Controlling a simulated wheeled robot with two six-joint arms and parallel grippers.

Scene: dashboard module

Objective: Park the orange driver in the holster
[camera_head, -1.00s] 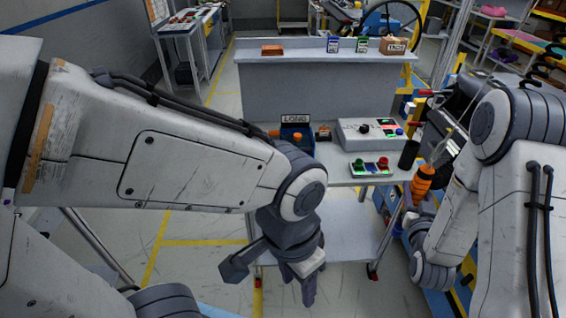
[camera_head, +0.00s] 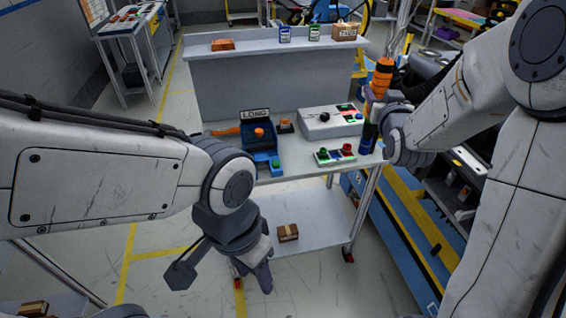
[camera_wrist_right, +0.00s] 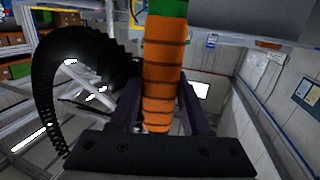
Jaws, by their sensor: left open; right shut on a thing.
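The orange driver (camera_head: 383,77) has a banded orange handle and is held roughly upright. My right gripper (camera_head: 379,103) is shut on it, above the right end of the grey table. In the right wrist view the orange handle (camera_wrist_right: 163,75) stands between the fingers, with a green band at the top edge. A dark upright cylinder (camera_head: 369,137), which looks like the holster, stands at the table's right edge just below the gripper. I cannot tell whether the driver's lower end touches it. My left gripper (camera_head: 262,280) is open and empty, pointing down in front of the table.
On the table (camera_head: 290,168) are a blue unit labelled LONG (camera_head: 260,140), a grey control box (camera_head: 330,122) and a small button panel (camera_head: 335,154). A brown box (camera_head: 288,232) lies on the lower shelf. A blue and yellow structure (camera_head: 400,225) stands at right.

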